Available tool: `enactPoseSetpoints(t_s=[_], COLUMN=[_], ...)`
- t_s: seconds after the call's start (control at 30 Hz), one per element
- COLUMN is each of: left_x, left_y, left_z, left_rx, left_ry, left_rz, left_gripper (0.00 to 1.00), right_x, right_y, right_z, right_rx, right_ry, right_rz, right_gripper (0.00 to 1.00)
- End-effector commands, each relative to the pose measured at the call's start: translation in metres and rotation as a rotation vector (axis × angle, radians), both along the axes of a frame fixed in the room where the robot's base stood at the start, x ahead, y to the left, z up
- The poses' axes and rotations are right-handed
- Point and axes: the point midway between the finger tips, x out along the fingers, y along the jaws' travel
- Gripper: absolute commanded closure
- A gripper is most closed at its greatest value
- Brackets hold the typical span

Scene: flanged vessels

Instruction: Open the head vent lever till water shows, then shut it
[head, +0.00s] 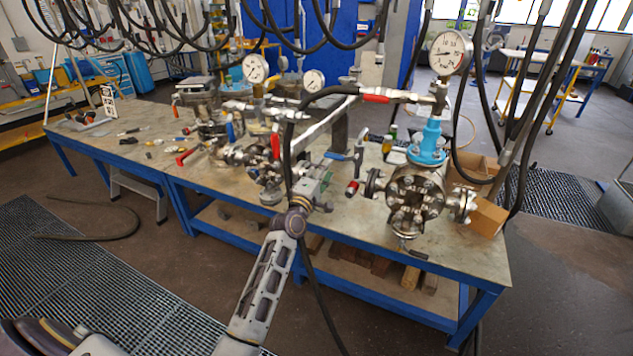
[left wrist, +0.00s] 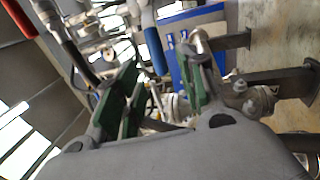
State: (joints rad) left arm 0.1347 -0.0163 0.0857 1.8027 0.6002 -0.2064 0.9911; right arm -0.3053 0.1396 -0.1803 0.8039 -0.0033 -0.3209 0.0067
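My left gripper (head: 325,172) is over the bench, left of the right-hand vessel (head: 416,195). In the left wrist view its green-padded fingers (left wrist: 160,90) stand apart, with no lever clearly held between them. A red-handled lever (head: 375,98) sits on the upper line beside the tall gauge. A blue lever (head: 335,156) is close to my gripper, and a red-tipped handle (head: 352,187) is left of the vessel. I cannot tell which is the head vent lever. In the left wrist view a blue handle (left wrist: 155,50) shows beyond the fingers. No water is visible. My right gripper is out of view.
A large gauge (head: 450,53) stands on a light-blue fitting (head: 430,140). More vessels and valves (head: 215,115) crowd the bench to the left. Black hoses (head: 545,90) hang at the right. Cardboard boxes (head: 485,215) sit at the bench's right end. Small parts lie on the bench's left half.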

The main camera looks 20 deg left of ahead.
Motion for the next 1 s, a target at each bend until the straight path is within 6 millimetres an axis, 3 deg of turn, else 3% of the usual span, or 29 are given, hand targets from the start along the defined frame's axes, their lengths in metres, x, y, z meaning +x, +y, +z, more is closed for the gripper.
enactPoseSetpoints(t_s=[0.5, 1.0], left_x=[-0.040, -0.045], left_y=[0.001, 0.001], left_z=[-0.009, -0.009], left_rx=[-0.001, 0.000], left_ry=[0.001, 0.000], left_rz=[0.000, 0.000], left_gripper=[0.60, 0.60], right_x=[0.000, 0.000], right_y=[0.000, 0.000], right_z=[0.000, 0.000], right_rx=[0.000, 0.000], right_ry=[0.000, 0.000], right_rz=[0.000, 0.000], right_gripper=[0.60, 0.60])
